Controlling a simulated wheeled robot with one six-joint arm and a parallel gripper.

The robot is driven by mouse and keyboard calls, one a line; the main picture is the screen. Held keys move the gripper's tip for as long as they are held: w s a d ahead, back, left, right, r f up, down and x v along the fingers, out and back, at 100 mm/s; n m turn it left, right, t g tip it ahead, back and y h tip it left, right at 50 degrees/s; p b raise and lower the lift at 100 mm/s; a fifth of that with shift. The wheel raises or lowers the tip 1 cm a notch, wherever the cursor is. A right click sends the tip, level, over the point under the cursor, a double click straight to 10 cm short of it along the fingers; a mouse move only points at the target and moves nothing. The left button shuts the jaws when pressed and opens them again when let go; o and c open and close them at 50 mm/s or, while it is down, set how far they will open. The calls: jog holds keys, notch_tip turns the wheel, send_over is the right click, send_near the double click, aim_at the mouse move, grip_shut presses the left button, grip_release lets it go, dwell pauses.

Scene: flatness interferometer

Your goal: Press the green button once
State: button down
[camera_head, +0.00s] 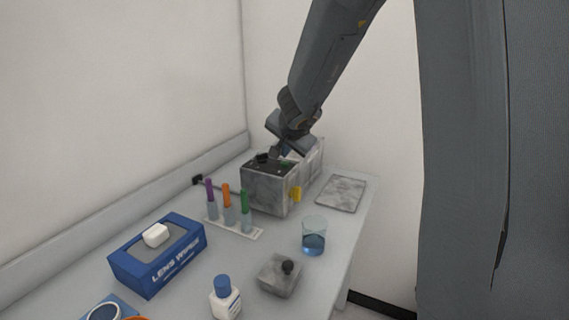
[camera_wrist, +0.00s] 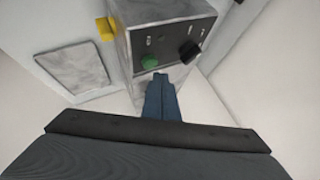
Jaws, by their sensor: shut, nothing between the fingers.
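The green button (camera_wrist: 149,62) is on the dark top panel of a grey metal box (camera_head: 262,194). In the wrist view it lies just beyond my fingertips. In the head view only a bit of green (camera_head: 286,162) shows below my gripper (camera_head: 281,153). My gripper (camera_wrist: 160,78) is shut and empty, with its tips close to the green button. I cannot tell whether they touch it. A black knob (camera_wrist: 190,50) is on the same panel, to the right of the button in the wrist view.
A yellow part (camera_head: 296,194) sticks out of the box's side. A flat grey plate (camera_head: 341,193) lies to its right. A beaker (camera_head: 314,236), a rack with purple, orange and green-topped tubes (camera_head: 227,212) and a blue lens wipes box (camera_head: 158,262) stand nearer. A white wall is behind.

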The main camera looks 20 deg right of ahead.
jog(key=shift+f, duration=0.1)
dwell(0.6)
jog(key=shift+f+b, duration=0.35)
jog(key=shift+b, duration=0.05)
jog(key=shift+f+b, duration=0.45)
dwell(0.6)
jog(key=shift+r, duration=0.15)
jog(key=shift+r+p, duration=0.75)
jog(key=shift+p, duration=0.3)
notch_tip(320, 180, up, 5)
jog(key=p, duration=0.6)
jog(key=shift+a, duration=0.1)
dwell(0.5)
